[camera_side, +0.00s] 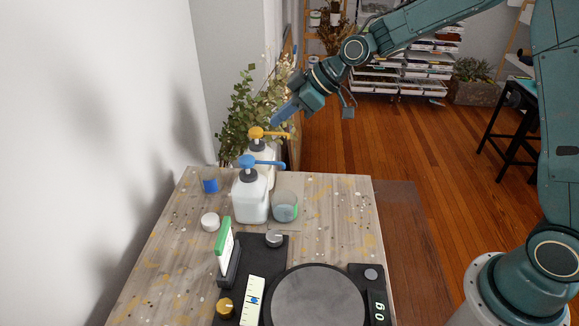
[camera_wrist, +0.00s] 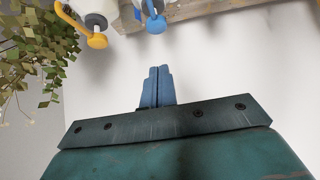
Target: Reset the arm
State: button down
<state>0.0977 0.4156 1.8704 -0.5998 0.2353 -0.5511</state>
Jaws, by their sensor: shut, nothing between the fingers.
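My gripper (camera_side: 276,121) is raised above the far end of the table, close to the yellow pump top (camera_side: 257,133) in the side view. In the wrist view my gripper (camera_wrist: 158,70) shows its blue fingers shut together with nothing between them. The arm reaches in from the upper right. Two white pump bottles stand below it: one with a blue pump (camera_side: 248,162) and, behind it, one with a yellow pump. Both pump heads show at the top of the wrist view, yellow (camera_wrist: 97,41) and blue (camera_wrist: 155,24).
A clear cup (camera_side: 285,207) stands right of the blue-pump bottle, and a cup with blue contents (camera_side: 210,181) left. A white lid (camera_side: 210,222) lies nearby. A scale (camera_side: 318,300) reading 0 g is in front. A plant (camera_side: 238,115) and a white wall border the far left.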

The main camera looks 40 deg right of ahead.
jog(key=s+d+r+m+h, duration=0.2)
jog(key=s+r, duration=0.2)
jog(key=s, duration=0.5)
jog(key=s+d+r+m+h, duration=0.25)
jog(key=s+r, duration=0.25)
jog(key=s, duration=0.3)
jog(key=s+d+m+h, duration=0.1)
jog(key=s+d+m, duration=0.1)
jog(key=s, duration=0.7)
jog(key=s+d+f+m+h, duration=0.1)
jog(key=s+d+m, duration=0.1)
jog(key=s, duration=0.6)
jog(key=shift+s+d+f+g, duration=0.15)
jog(key=shift+s+d+g, duration=0.2)
jog(key=shift+d+g, duration=0.1)
